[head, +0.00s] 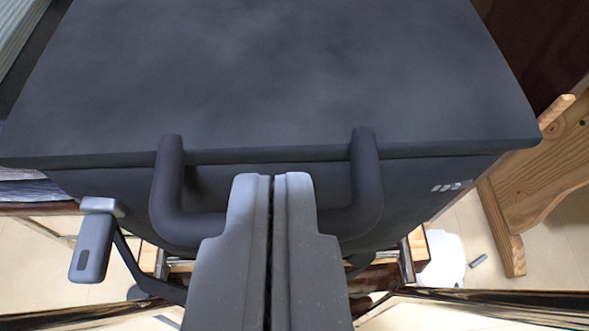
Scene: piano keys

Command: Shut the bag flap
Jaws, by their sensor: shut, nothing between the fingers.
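A large dark grey bag (110,185) fills the upper part of the head view. Its flat top flap (290,75) lies across it, with a thin dark seam along the front edge. A thick dark handle (168,190) loops out from the front side. My gripper (272,182) is in front of the bag, with its two fingers together and nothing between them. The fingertips overlap the middle of the handle in the picture and hide part of it. I cannot tell whether they touch it.
A grey buckle-like tab (93,245) hangs at the bag's front left. A wooden piece of furniture (535,185) stands close on the right. A pale floor (440,318) lies below, with a white object (444,258) and a small grey piece (478,261) on it.

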